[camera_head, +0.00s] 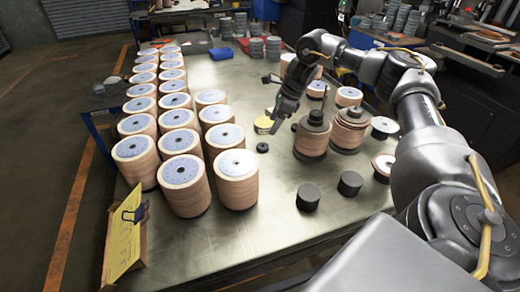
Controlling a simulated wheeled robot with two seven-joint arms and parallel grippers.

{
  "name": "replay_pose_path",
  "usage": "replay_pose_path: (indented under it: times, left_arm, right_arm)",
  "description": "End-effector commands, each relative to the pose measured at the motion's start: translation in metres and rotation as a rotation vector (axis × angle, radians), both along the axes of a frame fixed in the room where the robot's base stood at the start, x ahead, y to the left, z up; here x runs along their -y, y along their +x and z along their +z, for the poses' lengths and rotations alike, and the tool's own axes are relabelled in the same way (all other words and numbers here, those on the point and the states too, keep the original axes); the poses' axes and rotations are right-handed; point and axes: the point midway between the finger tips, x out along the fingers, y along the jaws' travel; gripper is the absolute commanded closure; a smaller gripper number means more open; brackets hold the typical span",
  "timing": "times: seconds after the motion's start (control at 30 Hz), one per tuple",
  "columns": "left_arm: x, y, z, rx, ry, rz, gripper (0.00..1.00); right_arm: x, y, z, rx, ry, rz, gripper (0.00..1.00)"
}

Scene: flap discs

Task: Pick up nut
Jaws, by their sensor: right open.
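A small dark ring-shaped nut (262,147) lies flat on the metal table (230,265), right of the front disc stacks. My right gripper (274,124) hangs pointing down over the table, a little beyond the nut in the picture. It is open, and I see nothing held in it. The nut is apart from the fingers and fully in view. My left gripper is not in view.
Tall stacks of flap discs (183,190) fill the left side. Two black cylinders (349,184) stand nearer. A yellow round item (263,123) lies by the gripper.

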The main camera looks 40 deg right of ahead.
Motion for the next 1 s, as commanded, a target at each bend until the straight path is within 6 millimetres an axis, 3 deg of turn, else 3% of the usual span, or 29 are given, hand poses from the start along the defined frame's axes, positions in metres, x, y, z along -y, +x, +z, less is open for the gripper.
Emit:
replay_pose_path:
  times: [0.3,0.57,0.83,1.0]
  left_arm:
    - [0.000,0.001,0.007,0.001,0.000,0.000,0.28]
    - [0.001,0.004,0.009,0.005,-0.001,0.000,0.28]
    - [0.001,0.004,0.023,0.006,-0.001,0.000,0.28]
    - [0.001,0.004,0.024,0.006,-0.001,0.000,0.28]
  right_arm:
    - [-0.014,0.010,-0.042,-0.003,0.000,0.002,0.33]
    - [-0.017,0.013,-0.049,-0.002,-0.001,0.003,0.33]
    - [-0.029,0.017,-0.085,-0.004,0.000,0.002,0.33]
    - [-0.032,0.020,-0.096,-0.002,0.000,0.002,0.33]
